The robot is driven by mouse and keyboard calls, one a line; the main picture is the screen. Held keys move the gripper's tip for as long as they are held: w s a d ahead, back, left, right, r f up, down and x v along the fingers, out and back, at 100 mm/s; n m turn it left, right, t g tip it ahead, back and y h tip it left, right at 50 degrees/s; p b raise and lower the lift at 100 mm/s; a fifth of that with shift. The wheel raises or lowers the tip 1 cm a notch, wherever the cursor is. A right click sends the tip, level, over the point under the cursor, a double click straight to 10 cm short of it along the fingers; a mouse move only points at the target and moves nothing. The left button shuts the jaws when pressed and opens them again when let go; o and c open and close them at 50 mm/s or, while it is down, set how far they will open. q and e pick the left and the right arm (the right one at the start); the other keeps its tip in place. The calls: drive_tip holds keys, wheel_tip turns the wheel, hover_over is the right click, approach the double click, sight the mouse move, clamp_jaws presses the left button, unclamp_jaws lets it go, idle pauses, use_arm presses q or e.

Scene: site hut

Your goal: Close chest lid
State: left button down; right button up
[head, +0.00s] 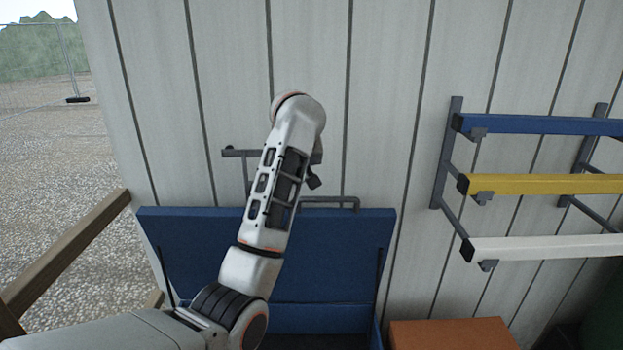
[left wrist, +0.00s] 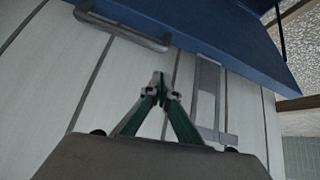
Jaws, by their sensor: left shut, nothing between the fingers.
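The blue chest (head: 320,320) stands against the hut wall, its lower part cut off by the picture's bottom edge. Its blue lid (head: 345,245) is raised open, close to the wall. A grey handle (head: 335,201) shows at the lid's upper edge; it also shows in the left wrist view (left wrist: 125,31). My left arm crosses in front of the lid and hides its middle. My left gripper (left wrist: 160,84) is shut and empty, beside the lid edge, against a view of the wall. In the head view it is mostly hidden behind my arm. My right gripper is not in view.
A wall rack holds a blue bar (head: 540,125), a yellow bar (head: 545,184) and a white bar (head: 550,247) at the right. An orange box top (head: 455,334) is right of the chest. A wooden rail (head: 65,250) and open gravel lie left.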

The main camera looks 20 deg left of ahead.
use_arm(q)
drive_tip(key=shift+s+d+f+p+x, duration=0.1)
drive_tip(key=shift+d+f+p+x, duration=0.05)
drive_tip(key=shift+x, duration=0.95)
drive_tip(key=shift+s+d+f+p+x, duration=0.15)
drive_tip(key=shift+d+p+x, duration=0.05)
drive_tip(key=shift+x, duration=0.85)
drive_tip(key=shift+s+d+f+p+x, duration=0.1)
drive_tip(key=shift+d+f+p+x, duration=0.05)
drive_tip(key=shift+x, duration=0.95)
drive_tip(key=shift+s, duration=0.1)
